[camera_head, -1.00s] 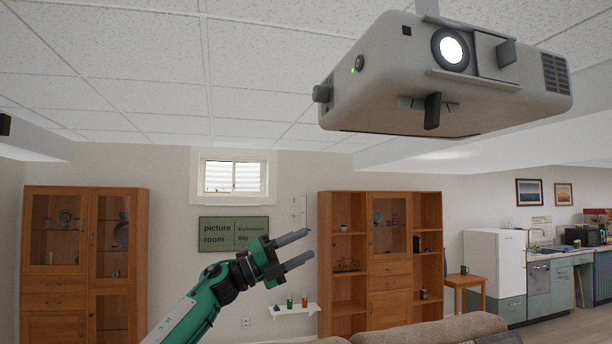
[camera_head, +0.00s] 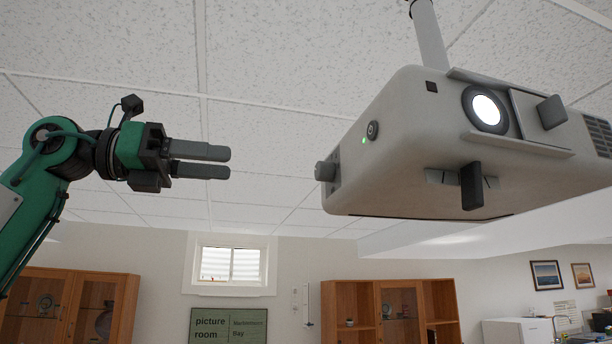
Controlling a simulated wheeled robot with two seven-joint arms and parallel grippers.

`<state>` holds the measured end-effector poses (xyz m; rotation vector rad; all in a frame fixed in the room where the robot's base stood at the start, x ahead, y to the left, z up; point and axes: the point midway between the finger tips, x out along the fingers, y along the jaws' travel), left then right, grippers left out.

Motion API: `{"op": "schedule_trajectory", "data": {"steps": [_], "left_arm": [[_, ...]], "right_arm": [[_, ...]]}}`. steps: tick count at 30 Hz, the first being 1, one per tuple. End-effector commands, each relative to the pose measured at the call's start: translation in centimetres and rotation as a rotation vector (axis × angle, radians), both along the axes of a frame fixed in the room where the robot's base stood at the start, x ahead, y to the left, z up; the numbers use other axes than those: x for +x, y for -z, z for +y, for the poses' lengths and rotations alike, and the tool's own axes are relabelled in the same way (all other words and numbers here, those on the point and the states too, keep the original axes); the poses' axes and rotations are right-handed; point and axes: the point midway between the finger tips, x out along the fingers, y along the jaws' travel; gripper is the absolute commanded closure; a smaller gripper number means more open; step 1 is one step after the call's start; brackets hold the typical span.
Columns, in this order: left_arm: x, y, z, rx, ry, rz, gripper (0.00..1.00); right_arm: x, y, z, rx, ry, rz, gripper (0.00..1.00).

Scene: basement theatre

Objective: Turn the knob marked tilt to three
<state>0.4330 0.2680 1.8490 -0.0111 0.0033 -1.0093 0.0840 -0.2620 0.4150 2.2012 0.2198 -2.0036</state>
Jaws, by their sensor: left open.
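A pale grey projector (camera_head: 410,150) hangs from the ceiling at the right, its lens (camera_head: 487,108) lit. A grey round knob (camera_head: 326,171) sticks out of its left side. A dark paddle-shaped knob (camera_head: 471,186) hangs at the lower front edge, and another dark knob (camera_head: 551,112) sits right of the lens. No marking is readable, so I cannot tell which is the tilt knob. My left gripper (camera_head: 228,162) is open and empty, its fingers pointing right at the side knob across a clear gap. My right gripper is out of view.
A pole (camera_head: 428,35) holds the projector under the tiled ceiling (camera_head: 270,60). A small round button (camera_head: 372,130) with a green light is on its body. The air between gripper and projector is free. Wooden cabinets (camera_head: 125,300) and a window (camera_head: 230,262) are far behind.

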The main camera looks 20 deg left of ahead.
Motion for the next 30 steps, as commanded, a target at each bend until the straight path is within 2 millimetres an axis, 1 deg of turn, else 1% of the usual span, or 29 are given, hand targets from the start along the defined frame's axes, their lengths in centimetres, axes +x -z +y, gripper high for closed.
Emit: {"op": "schedule_trajectory", "data": {"steps": [2,4,8,18,21,25,30], "left_arm": [[-0.3,-0.1,0.0,0.008,-0.007,-0.007,0.52],[-0.1,-0.2,-0.4,0.011,-0.009,-0.007,0.52],[0.8,-0.4,-1.8,0.011,-0.008,-0.007,0.52],[4.7,-0.5,-7.9,0.01,-0.006,-0.006,0.52],[5.7,-0.4,-9.3,0.009,-0.007,-0.005,0.52],[6.5,-0.3,-10.6,0.007,-0.007,-0.005,0.52],[7.1,-0.2,-11.4,0.007,-0.008,-0.006,0.52]], "right_arm": [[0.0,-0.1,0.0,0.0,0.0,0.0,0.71],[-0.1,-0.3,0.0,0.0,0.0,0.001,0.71],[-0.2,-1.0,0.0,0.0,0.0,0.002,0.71],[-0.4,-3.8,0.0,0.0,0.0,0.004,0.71],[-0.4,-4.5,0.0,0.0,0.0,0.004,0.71],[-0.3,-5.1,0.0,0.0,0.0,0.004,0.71],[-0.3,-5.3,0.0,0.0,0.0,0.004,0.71]]}}
